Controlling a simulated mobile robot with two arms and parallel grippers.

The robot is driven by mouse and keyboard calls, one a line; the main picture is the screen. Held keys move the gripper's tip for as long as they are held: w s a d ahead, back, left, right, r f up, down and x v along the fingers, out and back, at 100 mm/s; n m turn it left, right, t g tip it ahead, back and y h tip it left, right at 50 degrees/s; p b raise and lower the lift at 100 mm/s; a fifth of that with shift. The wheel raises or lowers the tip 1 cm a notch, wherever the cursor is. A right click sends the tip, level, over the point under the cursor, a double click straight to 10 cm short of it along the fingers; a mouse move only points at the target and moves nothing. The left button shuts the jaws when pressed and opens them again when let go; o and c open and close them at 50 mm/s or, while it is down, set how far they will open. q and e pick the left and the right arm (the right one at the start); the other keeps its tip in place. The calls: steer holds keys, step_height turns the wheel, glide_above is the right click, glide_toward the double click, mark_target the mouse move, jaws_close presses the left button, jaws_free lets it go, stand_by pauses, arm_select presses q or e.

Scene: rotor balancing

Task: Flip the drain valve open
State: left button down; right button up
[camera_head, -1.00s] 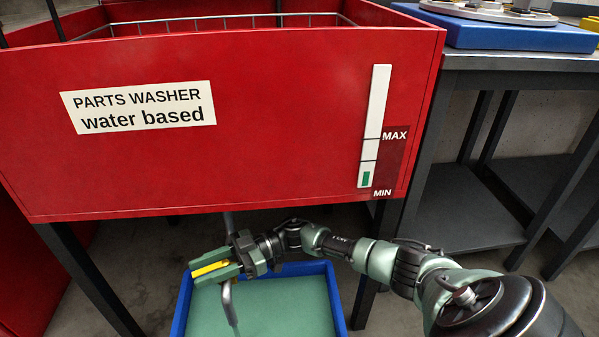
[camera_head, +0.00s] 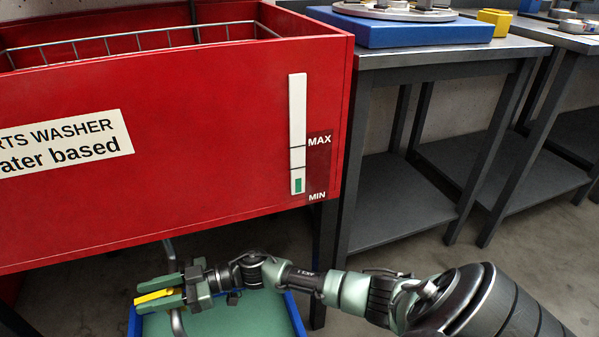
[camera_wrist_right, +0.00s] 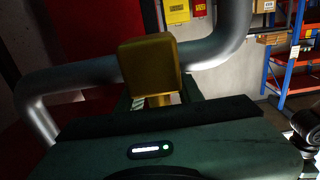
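The yellow valve handle (camera_head: 157,295) lies between the two green fingers of my right gripper (camera_head: 160,293), low under the red washer. In the right wrist view the yellow handle (camera_wrist_right: 150,65) stands in front of the palm, with the grey drain pipe (camera_wrist_right: 80,75) bending behind it. The fingers lie along both sides of the handle; I cannot tell whether they press on it. The drain pipe (camera_head: 169,250) comes down from the washer and passes behind the gripper. The parts washer (camera_head: 200,130) is a red tank with a level gauge showing green near MIN. My left gripper is out of view.
A blue-rimmed tray (camera_head: 297,315) with a green inside lies on the floor below the valve. A grey metal table (camera_head: 400,205) with a blue base (camera_head: 400,30) on top stands to the right. Dark washer legs frame the space.

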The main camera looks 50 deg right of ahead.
mark_target(173, 289)
steer(key=p+v, duration=0.2)
steer(key=v, duration=0.5)
steer(key=shift+s+d+r, duration=0.15)
steer(key=shift+s+d, duration=0.05)
steer(key=shift+d, duration=0.05)
steer(key=w+d+m+t+h+p, duration=0.1)
steer(key=d+m+t+h+p, duration=0.55)
steer(key=p, duration=0.95)
steer(key=s+d+f+m+g+h+p, duration=0.2)
steer(key=s+f+g+h+p, duration=0.1)
steer(key=s, duration=0.6)
steer(key=s+d+f+m+g+h+p, duration=0.1)
steer(key=s+d+f+g+h+p, duration=0.2)
steer(key=s+f+h+p, duration=0.2)
steer(key=shift+s+d+f+m+h+p, duration=0.35)
steer(key=shift+s+f+p, duration=1.1)
steer(key=shift+s+p, duration=1.2)
